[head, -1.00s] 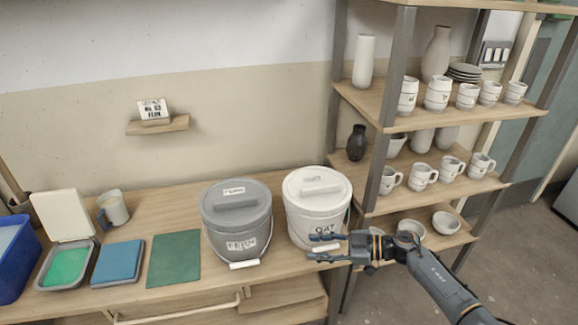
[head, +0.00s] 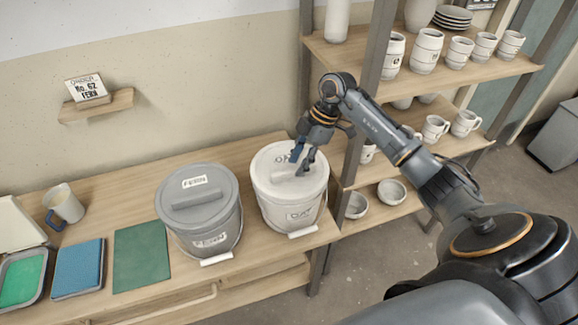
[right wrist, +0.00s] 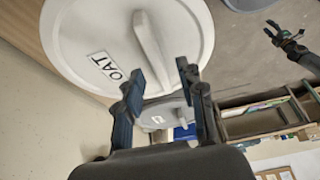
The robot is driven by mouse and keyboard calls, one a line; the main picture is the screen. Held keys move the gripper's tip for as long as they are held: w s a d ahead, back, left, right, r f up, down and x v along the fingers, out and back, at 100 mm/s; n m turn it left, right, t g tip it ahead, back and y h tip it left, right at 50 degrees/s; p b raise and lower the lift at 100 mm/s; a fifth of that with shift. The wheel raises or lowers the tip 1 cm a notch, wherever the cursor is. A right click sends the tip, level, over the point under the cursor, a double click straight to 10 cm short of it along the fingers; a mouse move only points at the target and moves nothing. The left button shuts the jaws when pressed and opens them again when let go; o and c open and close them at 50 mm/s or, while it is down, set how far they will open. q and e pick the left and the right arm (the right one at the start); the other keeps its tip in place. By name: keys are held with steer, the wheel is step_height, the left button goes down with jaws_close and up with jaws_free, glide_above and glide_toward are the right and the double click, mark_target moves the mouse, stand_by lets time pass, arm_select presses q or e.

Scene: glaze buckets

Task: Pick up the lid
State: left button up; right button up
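The white bucket (head: 287,207) stands on the wooden bench, its lid (head: 268,179) on top with a raised bar handle. In the right wrist view the lid (right wrist: 85,45) fills the upper left, marked OAT. My right gripper (head: 301,158) is over this lid, pointing down. Its fingers (right wrist: 159,82) are apart and empty, near one end of the handle; contact cannot be told. The grey bucket (head: 207,226) with its grey lid (head: 184,211) stands to the left, closed. My left gripper (right wrist: 270,29) shows small in the right wrist view, fingers spread, away from the buckets.
A shelf unit (head: 375,55) with mugs, cups and bowls stands close on the right of the white bucket, beside my right arm.

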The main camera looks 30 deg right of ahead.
steer(key=shift+x, duration=1.2)
steer(key=shift+w, duration=0.1)
steer(key=c, duration=0.7)
arm_select(q)
steer(key=shift+w+d+r, duration=0.3)
steer(key=shift+w+d, duration=0.1)
steer(key=shift+w, duration=0.35)
arm_select(e)
jaws_close()
steer(key=shift+r, duration=0.1)
